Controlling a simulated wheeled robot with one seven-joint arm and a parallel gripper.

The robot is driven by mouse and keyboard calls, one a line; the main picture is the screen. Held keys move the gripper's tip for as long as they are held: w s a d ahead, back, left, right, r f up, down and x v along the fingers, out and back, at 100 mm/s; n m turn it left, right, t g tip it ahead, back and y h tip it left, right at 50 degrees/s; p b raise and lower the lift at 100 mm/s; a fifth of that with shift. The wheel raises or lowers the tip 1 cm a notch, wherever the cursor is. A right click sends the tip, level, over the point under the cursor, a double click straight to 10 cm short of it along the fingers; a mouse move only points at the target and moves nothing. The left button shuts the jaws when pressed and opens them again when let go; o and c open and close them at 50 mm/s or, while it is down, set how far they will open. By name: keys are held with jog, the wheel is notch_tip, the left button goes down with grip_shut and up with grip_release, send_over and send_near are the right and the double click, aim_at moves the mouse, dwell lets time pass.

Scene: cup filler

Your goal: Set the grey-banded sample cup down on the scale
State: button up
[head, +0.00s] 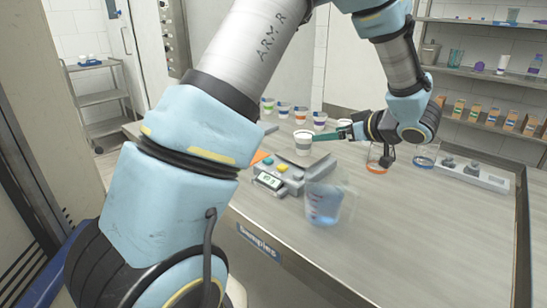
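The grey-banded sample cup (303,143) is a small white cup, upright, at the back edge of the scale's plate in the picture. My gripper (318,136) comes from the right with its green fingers at the cup's side and appears shut on it. The far finger is hard to make out. The scale (291,178) is a low grey unit with a lit display and coloured buttons, on the table left of centre. Whether the cup's base touches the plate or hangs above it, I cannot tell.
A clear jug of blue liquid (324,206) stands right in front of the scale. Several colour-banded cups (283,108) stand behind. Glass vessels with orange (377,164) and blue (424,160) rims and a weight block (472,174) are on the right. The front right table (430,230) is clear.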

aim_at(307, 135)
jog(key=w+a+m+h, duration=0.1)
jog(key=w+h, duration=0.1)
jog(key=w+a+r+m+h, duration=0.1)
jog(key=w+a+h, duration=0.1)
jog(key=w+h, duration=0.1)
jog(key=w+a+r+m+h, duration=0.1)
jog(key=w+a+m+h, duration=0.1)
jog(key=shift+w+a+t+h, duration=0.1)
jog(key=shift+w+t+h, duration=0.2)
jog(key=shift+w, duration=0.05)
jog(key=s+a+f+m+g, duration=0.1)
jog(key=s+a, duration=0.2)
jog(key=s+a+f+m+g+h, duration=0.1)
jog(key=s+a+f+g, duration=0.1)
jog(key=a, duration=0.2)
jog(key=s+a+f+g, duration=0.1)
jog(key=s+a+g, duration=0.1)
jog(key=s+a, duration=0.1)
jog(key=shift+s+a+f+m, duration=0.2)
jog(key=shift+s+m, duration=0.1)
jog(key=shift+m, duration=0.1)
jog(key=s+a+f+g+y, duration=0.1)
jog(key=s+a+g, duration=0.3)
jog(key=s+a, duration=0.7)
jog(key=shift+s+f+m+g+y, duration=0.3)
jog(key=shift+s+f+m+g, duration=0.1)
jog(key=shift+s+f, duration=0.35)
